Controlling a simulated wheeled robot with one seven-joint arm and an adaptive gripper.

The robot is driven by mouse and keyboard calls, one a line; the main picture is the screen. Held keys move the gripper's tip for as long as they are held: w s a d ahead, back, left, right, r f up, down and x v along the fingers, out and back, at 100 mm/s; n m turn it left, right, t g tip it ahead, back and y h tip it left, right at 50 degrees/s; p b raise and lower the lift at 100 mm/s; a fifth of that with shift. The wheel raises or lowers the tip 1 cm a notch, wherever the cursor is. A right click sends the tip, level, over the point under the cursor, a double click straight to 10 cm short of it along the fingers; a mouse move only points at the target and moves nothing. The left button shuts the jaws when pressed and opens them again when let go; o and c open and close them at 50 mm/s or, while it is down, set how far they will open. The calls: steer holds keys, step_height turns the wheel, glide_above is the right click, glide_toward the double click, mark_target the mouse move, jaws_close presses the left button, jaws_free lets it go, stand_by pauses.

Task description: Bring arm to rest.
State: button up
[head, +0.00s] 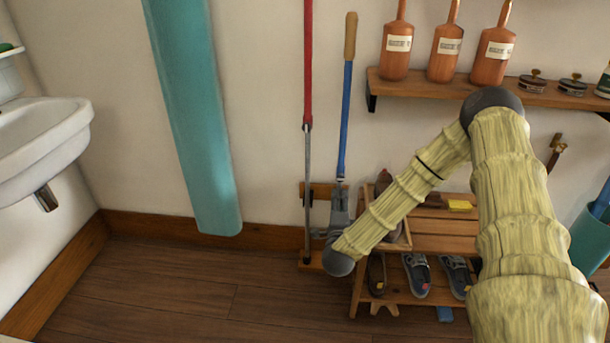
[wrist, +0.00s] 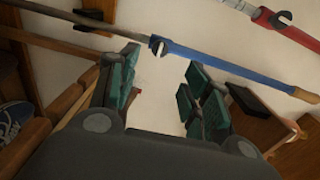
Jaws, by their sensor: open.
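My arm, in pale ribbed covering, reaches from the lower right of the head view up to a dark elbow and back down to a dark joint in front of the shoe rack (head: 425,243). In the head view my gripper is mostly hidden near that joint. In the wrist view my gripper (wrist: 158,95) shows two teal-padded fingers spread apart with nothing between them. The blue-handled tool (head: 345,110) leans against the wall behind the gripper; its blue shaft also crosses beyond the fingertips in the wrist view (wrist: 235,68).
A red pole (head: 308,65) stands beside the blue tool. A wall shelf (head: 430,90) holds copper-coloured bottles (head: 445,45). A teal board (head: 195,120) leans on the wall. A white sink (head: 40,135) is at left, a teal bin (head: 590,240) at right. The floor (head: 190,285) at lower left is clear.

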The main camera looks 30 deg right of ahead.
steer(key=s+a+f+n+g+y, duration=0.2)
steer(key=s+a+f+n+y, duration=0.3)
steer(key=a+f, duration=0.35)
steer(key=s+a+f+n+g+y, duration=0.2)
steer(key=s+a+f+n+y, duration=0.2)
steer(key=s+a+f+n, duration=0.4)
steer(key=s+a+f+n+g+y, duration=0.1)
steer(key=s+a+f+n+g, duration=0.25)
steer(key=s, duration=0.75)
steer(key=s+a+f+n+g, duration=0.3)
steer(key=s+f+n+g, duration=0.2)
steer(key=s, duration=0.5)
steer(key=s+d+n+g, duration=0.1)
steer(key=s+n+g, duration=0.15)
steer(key=s, duration=0.55)
step_height(320, 180, up, 25)
steer(key=p, duration=2.4)
steer(key=shift+r+p, duration=0.15)
steer(key=shift+p, duration=0.25)
